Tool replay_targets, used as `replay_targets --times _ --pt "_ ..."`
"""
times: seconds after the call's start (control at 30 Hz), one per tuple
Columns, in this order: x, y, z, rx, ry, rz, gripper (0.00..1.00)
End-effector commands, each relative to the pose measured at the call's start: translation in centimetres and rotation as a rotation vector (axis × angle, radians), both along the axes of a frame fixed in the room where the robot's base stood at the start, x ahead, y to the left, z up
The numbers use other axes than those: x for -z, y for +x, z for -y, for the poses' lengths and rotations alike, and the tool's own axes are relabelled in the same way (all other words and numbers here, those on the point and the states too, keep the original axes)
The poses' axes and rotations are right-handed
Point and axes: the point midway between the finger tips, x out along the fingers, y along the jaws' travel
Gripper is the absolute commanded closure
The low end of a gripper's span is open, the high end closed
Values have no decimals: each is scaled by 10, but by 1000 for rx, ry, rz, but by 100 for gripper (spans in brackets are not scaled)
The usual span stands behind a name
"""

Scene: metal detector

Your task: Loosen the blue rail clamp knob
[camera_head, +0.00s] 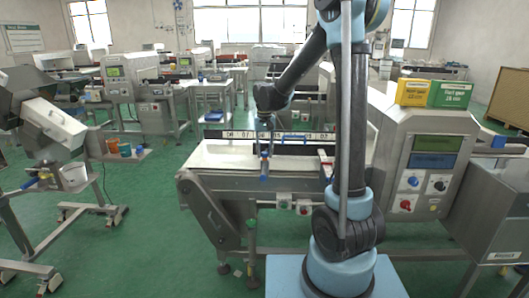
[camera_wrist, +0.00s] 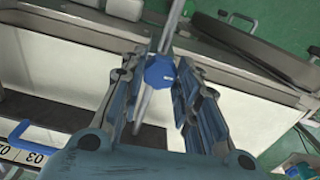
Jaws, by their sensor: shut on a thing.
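The blue rail clamp knob (camera_wrist: 159,73) is faceted and sits on a thin metal rod in the wrist view. In the head view a small blue piece (camera_head: 264,178) shows at the conveyor's near edge, below my gripper (camera_head: 266,150). In the wrist view my gripper (camera_wrist: 157,68) has its fingers on either side of the knob and is shut on it. The fingers hide part of the knob's sides. Whether the knob has turned cannot be told.
The white conveyor belt (camera_head: 225,157) lies under my gripper, with a numbered scale rail (camera_head: 240,134) behind it. The metal detector cabinet (camera_head: 425,165) stands to the right, carrying a yellow box (camera_head: 412,92) and a green box (camera_head: 450,94). Green floor (camera_head: 150,240) is open at left.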

Motion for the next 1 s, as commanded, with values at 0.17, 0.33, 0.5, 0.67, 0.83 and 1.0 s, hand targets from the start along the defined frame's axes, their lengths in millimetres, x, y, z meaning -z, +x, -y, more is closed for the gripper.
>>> replay_targets --times 0.17,0.33,0.5,0.67,0.83,1.0 --pt "0 2 0 -110 0 4 95" --pt "0 2 0 -182 -1 3 95" --pt "0 2 0 -221 -1 3 95" --pt "0 2 0 -233 -1 3 95" --pt "0 2 1 -234 -1 3 95" --pt "0 2 1 -234 -1 3 68"
